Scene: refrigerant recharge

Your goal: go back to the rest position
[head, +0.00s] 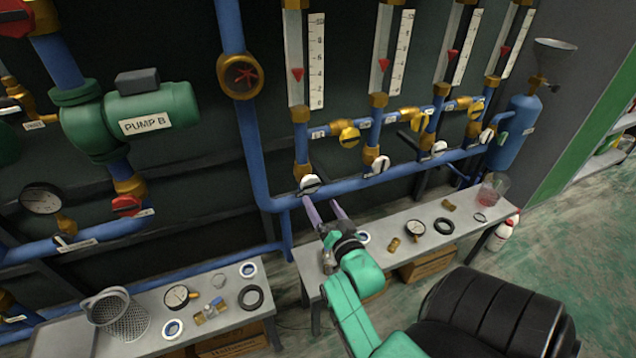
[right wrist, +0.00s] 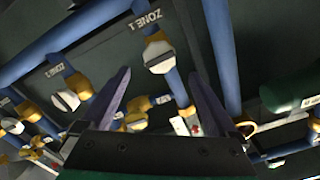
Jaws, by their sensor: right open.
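My right gripper (head: 321,208) reaches up from the lower middle of the head view, in front of the blue pipework. Its two purple fingers are spread, with nothing between them. The first white-handled valve (head: 309,184) is just above the left fingertip; I cannot tell the gap in depth. In the right wrist view the open fingers (right wrist: 160,82) point toward the wall, and a white-handled valve (right wrist: 159,62) beside a "ZONE 1" label lies beyond and between them. My left gripper is not in view.
The left bench (head: 140,315) holds a mesh basket (head: 117,312), a gauge (head: 178,296) and rings. Pump B (head: 150,112) and a blue cylinder (head: 512,130) are on the wall. Open floor (head: 560,240) lies right.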

